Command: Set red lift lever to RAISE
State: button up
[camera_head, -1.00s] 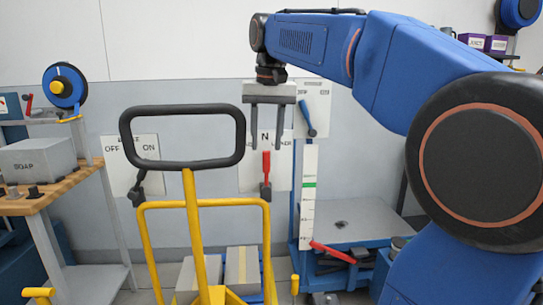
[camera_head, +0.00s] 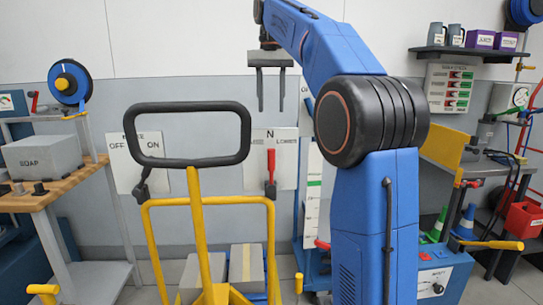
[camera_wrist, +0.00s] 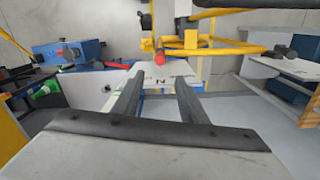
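The red lift lever (camera_head: 270,162) stands nearly upright on a white panel (camera_head: 255,165) on the back wall. The panel shows "N" above the lever and "LOWER" to its right; I cannot read a RAISE label. My gripper (camera_head: 271,108) is open and empty, its two fingers pointing down above the lever with a gap between. In the wrist view, the red lever (camera_wrist: 160,58) shows beyond the gap between the fingertips (camera_wrist: 160,78), apart from them.
A yellow-framed cart with a black loop handle (camera_head: 240,140) stands in front, left of the lever. An OFF/ON panel (camera_head: 125,165) is further left. A workbench with a grey SOAP box (camera_head: 40,157) is at the left. A shelf (camera_head: 470,52) is at the upper right.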

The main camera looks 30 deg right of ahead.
aim_at(271, 169)
notch_tip(271, 169, down, 17)
jog(key=shift+r, duration=0.1)
dwell(0.5)
grip_shut()
